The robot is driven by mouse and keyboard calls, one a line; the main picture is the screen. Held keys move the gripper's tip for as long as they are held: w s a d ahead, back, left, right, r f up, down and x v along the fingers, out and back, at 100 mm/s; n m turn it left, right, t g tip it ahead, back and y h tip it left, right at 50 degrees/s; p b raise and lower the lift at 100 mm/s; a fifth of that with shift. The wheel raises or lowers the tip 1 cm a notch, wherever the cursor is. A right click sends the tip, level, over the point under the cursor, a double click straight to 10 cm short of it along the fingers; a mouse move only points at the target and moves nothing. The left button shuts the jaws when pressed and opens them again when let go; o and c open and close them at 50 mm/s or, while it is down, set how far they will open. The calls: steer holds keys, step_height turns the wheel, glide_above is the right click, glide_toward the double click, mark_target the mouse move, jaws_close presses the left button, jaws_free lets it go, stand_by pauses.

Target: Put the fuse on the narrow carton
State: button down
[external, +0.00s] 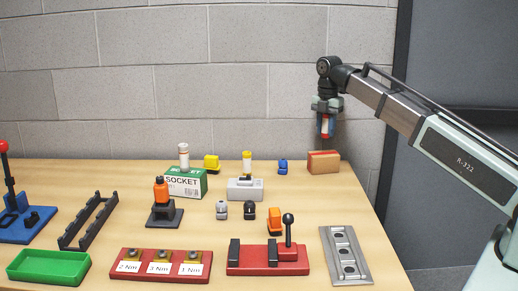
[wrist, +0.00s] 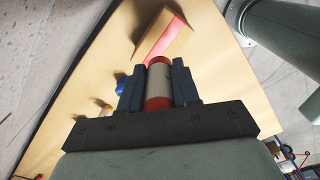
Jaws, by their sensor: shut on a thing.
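My gripper (external: 325,119) is shut on the fuse (wrist: 158,86), a pale cylinder with red ends that stands between the dark fingers in the wrist view. In the external view the gripper points down, high above the back right of the table. The narrow carton (external: 323,163), brown with a red strip on top, stands on the table below the gripper and apart from the fuse. In the wrist view the carton (wrist: 178,42) shows just beyond the fuse, which hides part of it.
A blue part (external: 283,167) stands left of the carton. A green and white SOCKET box (external: 187,183) bears a white cylinder (external: 183,151). A grey block (external: 245,190) and a metal plate (external: 346,255) are nearer the front. The air around the gripper is clear.

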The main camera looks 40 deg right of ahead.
mark_target(324, 153)
steer(key=shift+f, duration=2.8)
steer(key=shift+f, duration=0.1)
steer(key=c, duration=0.8)
jaws_free()
step_height(324, 153, up, 12)
steer(key=shift+r, duration=0.1)
